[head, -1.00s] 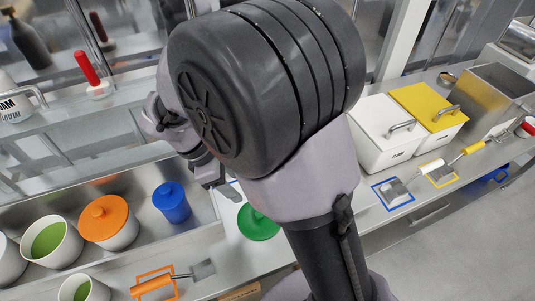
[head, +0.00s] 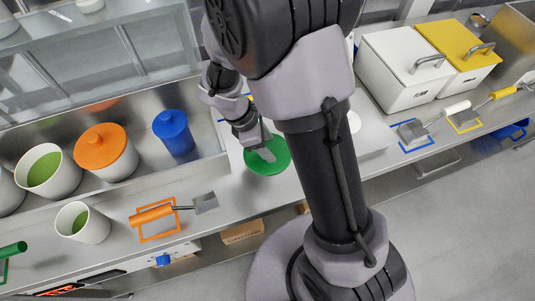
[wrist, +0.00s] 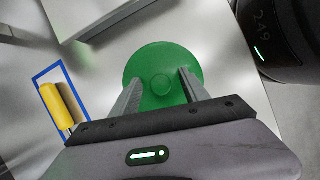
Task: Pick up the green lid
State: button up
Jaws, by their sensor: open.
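The green lid (head: 268,163) is a flat round disc lying on the steel counter, beside my arm in the head view. In the wrist view the green lid (wrist: 160,55) shows a small round knob at its middle. My gripper (wrist: 160,90) is open and empty, its two fingers apart on either side of the knob and overlapping the lid's near part. In the head view my gripper (head: 264,147) is just over the lid and partly covers it. I cannot tell whether the fingertips touch the lid.
An orange-lidded pot (head: 104,155) and a blue-lidded pot (head: 174,134) stand in the recess to the left. An orange-handled scraper (head: 160,213) lies nearer the front edge. White (head: 398,72) and yellow (head: 462,58) lidded bins stand to the right. A yellow-handled tool (wrist: 57,106) shows in the wrist view.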

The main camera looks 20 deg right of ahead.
jog(key=shift+r, duration=0.1)
grip_shut()
